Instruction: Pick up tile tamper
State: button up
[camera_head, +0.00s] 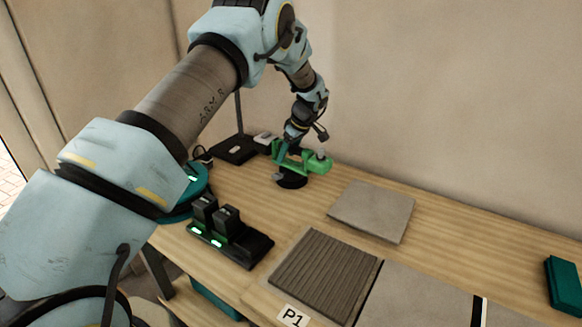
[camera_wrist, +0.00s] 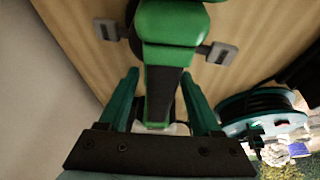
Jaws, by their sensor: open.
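The tile tamper (camera_head: 318,163) is a green tool with a dark round base, standing on the wooden table near the back wall. In the wrist view the green tamper body (camera_wrist: 172,32) fills the top middle, with a dark grip section and grey tabs at its sides. My gripper (camera_wrist: 158,78) is open, its two teal fingers on either side of the tamper's dark and green part, with gaps visible. In the head view my gripper (camera_head: 290,146) is down at the tamper's left end, partly hidden by it. The tamper's base is mostly hidden in the wrist view.
A grey tile (camera_head: 372,210) lies right of the tamper. A ribbed panel (camera_head: 325,272) lies in front beside a P1 label (camera_head: 292,316). A dark charger with two batteries (camera_head: 229,237) stands front left. A teal reel (camera_wrist: 262,113) is at the wrist view's right. A teal box (camera_head: 564,285) sits far right.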

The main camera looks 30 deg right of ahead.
jog(key=shift+f+b, duration=0.25)
jog(key=shift+b, duration=0.2)
jog(key=shift+c, duration=0.3)
grip_shut()
jog(key=shift+r, duration=0.15)
dwell(0.5)
